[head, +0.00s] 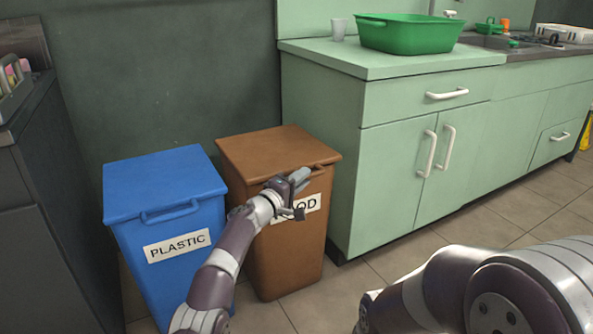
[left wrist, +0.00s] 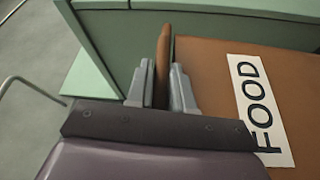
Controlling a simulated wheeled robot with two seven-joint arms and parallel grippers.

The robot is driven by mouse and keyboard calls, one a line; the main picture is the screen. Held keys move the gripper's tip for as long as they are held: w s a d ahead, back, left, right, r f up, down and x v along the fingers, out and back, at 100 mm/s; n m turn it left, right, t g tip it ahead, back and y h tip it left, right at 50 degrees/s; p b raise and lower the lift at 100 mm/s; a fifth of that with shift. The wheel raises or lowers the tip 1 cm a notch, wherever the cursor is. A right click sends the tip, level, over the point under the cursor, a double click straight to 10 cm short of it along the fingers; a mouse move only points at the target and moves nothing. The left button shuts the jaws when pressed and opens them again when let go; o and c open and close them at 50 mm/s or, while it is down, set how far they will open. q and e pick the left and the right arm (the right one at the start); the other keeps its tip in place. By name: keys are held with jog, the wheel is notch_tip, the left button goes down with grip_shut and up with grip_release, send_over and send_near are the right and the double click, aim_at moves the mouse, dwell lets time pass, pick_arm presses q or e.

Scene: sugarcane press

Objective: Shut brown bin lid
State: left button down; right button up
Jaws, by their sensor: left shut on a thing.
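The brown bin (head: 290,255) stands against the wall and has a white FOOD label, which also shows in the left wrist view (left wrist: 260,105). Its brown lid (head: 270,148) lies flat over the top in the head view; whether a thin gap is left at the front cannot be told. My left gripper (head: 301,192) is at the lid's front edge, in front of the label, and partly hides it. In the left wrist view, its fingers (left wrist: 160,90) are shut on the brown lid handle (left wrist: 163,60). My right gripper is out of view.
A blue PLASTIC bin (head: 165,185) with its lid down stands close on the left. A green cabinet (head: 400,160) stands close on the right, with a green tub (head: 410,35) and a cup (head: 338,28) on top. Tiled floor is free in front.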

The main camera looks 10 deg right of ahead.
pick_arm(q)
jog(key=shift+w+f, duration=0.1)
jog(key=shift+f, duration=0.65)
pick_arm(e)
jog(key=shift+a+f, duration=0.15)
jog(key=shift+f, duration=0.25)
pick_arm(q)
jog(key=shift+f+b, duration=0.25)
jog(key=shift+b, duration=0.05)
jog(key=c, duration=1.1)
grip_release()
jog(key=shift+f, duration=0.15)
jog(key=shift+r, duration=0.2)
jog(key=shift+a, duration=0.1)
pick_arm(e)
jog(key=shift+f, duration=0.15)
